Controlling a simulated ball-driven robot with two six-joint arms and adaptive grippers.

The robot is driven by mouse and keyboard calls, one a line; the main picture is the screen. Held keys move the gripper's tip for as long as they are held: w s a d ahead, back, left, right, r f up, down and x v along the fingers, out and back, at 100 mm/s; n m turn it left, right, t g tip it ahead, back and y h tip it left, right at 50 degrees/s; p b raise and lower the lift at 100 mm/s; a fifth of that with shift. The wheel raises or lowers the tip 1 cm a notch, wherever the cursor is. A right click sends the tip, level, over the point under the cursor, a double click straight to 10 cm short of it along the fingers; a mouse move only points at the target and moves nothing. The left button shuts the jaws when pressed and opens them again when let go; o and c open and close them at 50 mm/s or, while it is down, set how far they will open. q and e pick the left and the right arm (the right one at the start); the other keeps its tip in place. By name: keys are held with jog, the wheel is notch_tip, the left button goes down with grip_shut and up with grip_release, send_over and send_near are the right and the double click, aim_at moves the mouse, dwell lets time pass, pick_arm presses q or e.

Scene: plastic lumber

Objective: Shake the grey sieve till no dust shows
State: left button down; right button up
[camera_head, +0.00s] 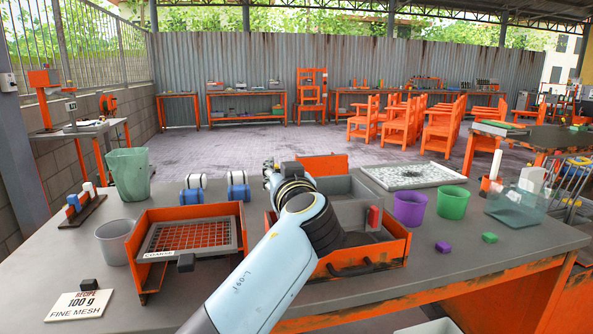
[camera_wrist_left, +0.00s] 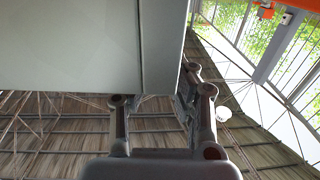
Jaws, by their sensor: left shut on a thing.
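A grey box-like piece, which looks like the grey sieve (camera_head: 345,188), stands at the orange box (camera_head: 392,250) behind my left arm. Its mesh and any dust on it are hidden from me. My left gripper (camera_head: 270,172) is at its left side, partly hidden by my own wrist. In the left wrist view a broad pale grey wall (camera_wrist_left: 70,45) fills the upper left, and its edge runs between the fingers of my left gripper (camera_wrist_left: 160,100), which is shut on it. My right gripper is in neither view.
A coarse sieve (camera_head: 160,254) sits in an orange stand at left. A grey cup (camera_head: 114,243), green jug (camera_head: 129,174), purple cup (camera_head: 409,208), green cup (camera_head: 453,202) and clear bin (camera_head: 515,207) stand around. A speckled tray (camera_head: 412,175) lies behind. Recipe card (camera_head: 79,305) at front left.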

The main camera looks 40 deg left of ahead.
pick_arm(q)
jog(key=c, duration=1.1)
grip_release()
notch_tip(320, 180, up, 10)
jog(key=shift+r, duration=0.1)
